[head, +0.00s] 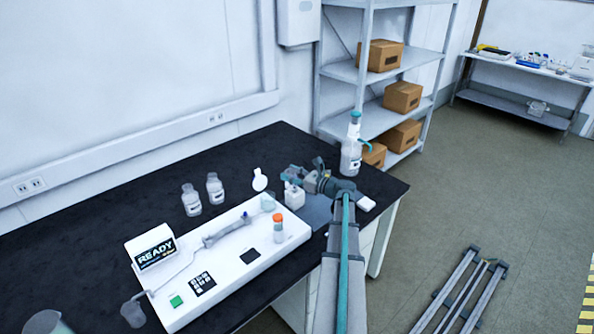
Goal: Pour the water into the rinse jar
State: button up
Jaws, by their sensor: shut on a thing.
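My gripper (297,176) is over the right part of the black bench, beyond the white instrument. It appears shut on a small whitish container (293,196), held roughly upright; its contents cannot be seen. A white round-bodied item (260,180) is just left of my gripper. Two clear labelled bottles (191,201) (215,188) stand further left behind the instrument. A clear glass vessel (133,314) is at the instrument's near left end, and part of another (48,323) shows at the bottom left edge. Labels are too small to read, so I cannot tell which vessel is the rinse jar.
A teal-topped bottle (351,152) stands near the bench's far right corner, close behind my arm. The black bench (110,212) is clear at the back left.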

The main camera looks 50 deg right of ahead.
jog(key=a+n, duration=0.1)
jog(key=w+a+n+g, duration=0.1)
jog(key=a+g+h+p, duration=0.1)
jog(key=shift+w+r+n, duration=0.15)
jog(key=shift+r+n, duration=0.1)
jog(key=shift+n, duration=0.15)
jog(key=shift+a, duration=0.15)
jog(key=shift+w+a+n+g, duration=0.2)
jog(key=shift+a+n+g, duration=0.2)
jog(key=shift+h+p, duration=0.3)
jog(key=shift+h, duration=0.1)
jog(key=shift+w+a+n+g, duration=0.1)
jog(key=shift+a+n+g, duration=0.05)
jog(key=shift+n+g, duration=0.15)
dwell(0.5)
jog(key=shift+f+n+h+p, duration=0.1)
jog(key=shift+n+h+p, duration=0.25)
jog(key=shift+n+h, duration=0.05)
